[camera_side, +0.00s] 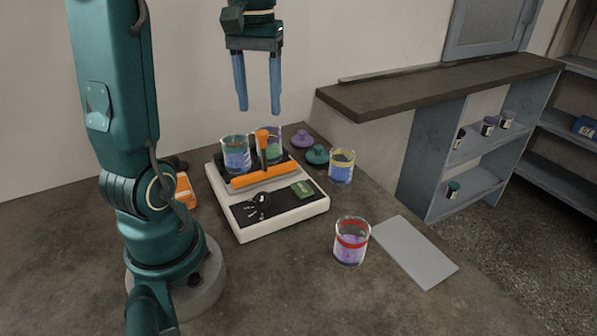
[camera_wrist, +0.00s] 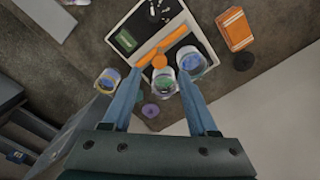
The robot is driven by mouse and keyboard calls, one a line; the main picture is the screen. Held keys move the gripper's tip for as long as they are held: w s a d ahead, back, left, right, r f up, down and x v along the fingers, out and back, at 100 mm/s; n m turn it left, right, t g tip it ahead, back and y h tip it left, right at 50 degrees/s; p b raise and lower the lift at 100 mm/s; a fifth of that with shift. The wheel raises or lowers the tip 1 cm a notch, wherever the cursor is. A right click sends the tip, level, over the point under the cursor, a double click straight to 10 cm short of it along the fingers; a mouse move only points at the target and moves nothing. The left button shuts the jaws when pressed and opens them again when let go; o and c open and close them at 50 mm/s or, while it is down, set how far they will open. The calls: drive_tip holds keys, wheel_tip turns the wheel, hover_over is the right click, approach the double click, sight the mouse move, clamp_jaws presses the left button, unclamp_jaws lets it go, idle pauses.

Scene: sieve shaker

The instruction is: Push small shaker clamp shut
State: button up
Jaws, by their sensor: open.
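The white shaker (camera_side: 318,206) stands on the table with a dark control panel and two lidless-looking glass jars, a left jar (camera_side: 235,158) and a right jar (camera_side: 274,150), on its dark platform. An orange clamp bar (camera_side: 264,176) crosses the platform's front. An orange clamp handle (camera_side: 262,146) stands upright between the jars. In the wrist view, the clamp bar (camera_wrist: 161,42) and the round handle end (camera_wrist: 159,61) show between the fingers. My gripper (camera_side: 259,110) is open, empty and pointing down above the jars and handle, apart from them; it also shows in the wrist view (camera_wrist: 159,74).
A yellow-banded jar (camera_side: 341,168) stands right of the shaker, near a purple lid (camera_side: 302,139) and a teal lid (camera_side: 317,155). A red-banded jar (camera_side: 351,243) stands by a grey plate (camera_side: 413,252). An orange box (camera_side: 185,190) lies left. The front table area is clear.

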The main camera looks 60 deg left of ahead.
sight(262, 132)
drive_tip(key=shift+f, duration=2.35)
clamp_jaws()
